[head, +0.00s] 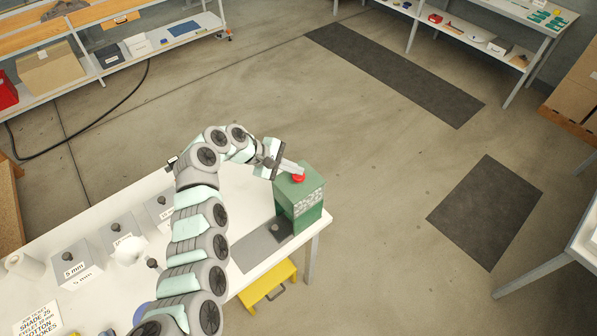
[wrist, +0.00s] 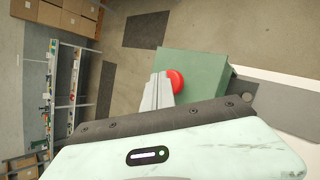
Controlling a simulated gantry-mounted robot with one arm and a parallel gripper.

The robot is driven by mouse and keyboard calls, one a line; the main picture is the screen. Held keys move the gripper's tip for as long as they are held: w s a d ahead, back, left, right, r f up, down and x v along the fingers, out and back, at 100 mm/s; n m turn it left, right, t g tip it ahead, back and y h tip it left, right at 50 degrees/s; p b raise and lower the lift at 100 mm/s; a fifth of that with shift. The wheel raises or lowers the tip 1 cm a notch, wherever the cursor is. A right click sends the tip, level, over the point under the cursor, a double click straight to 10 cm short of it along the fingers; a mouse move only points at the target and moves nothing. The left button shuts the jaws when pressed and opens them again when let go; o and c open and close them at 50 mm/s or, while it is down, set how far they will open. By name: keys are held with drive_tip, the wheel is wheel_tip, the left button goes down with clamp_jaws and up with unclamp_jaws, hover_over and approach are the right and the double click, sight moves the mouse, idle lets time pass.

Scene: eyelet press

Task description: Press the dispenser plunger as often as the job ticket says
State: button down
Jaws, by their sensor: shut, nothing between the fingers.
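The dispenser is a green box (head: 309,205) at the right end of the white bench, with a red plunger (head: 298,179) on top. In the wrist view the green box (wrist: 195,62) and the red plunger (wrist: 178,82) show beside my fingers. My gripper (head: 296,169) is shut and empty, its fingertips at the plunger; I cannot tell whether they touch it. My fingers also show in the wrist view (wrist: 158,92).
Grey boxes with knobs stand on the bench (head: 255,189), one labelled 5 mm (head: 75,267). A grey plate (head: 262,245) lies before the dispenser. A yellow step stool (head: 268,287) is under the bench edge. Floor right of the bench is clear, with dark mats (head: 485,212).

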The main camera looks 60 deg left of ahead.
sight(296, 176)
drive_tip(key=shift+f, duration=0.3)
drive_tip(key=shift+r, duration=0.1)
idle(0.4)
drive_tip(key=shift+r+p, duration=1.55)
drive_tip(key=shift+r+p, duration=2)
drive_tip(key=shift+r, duration=0.5)
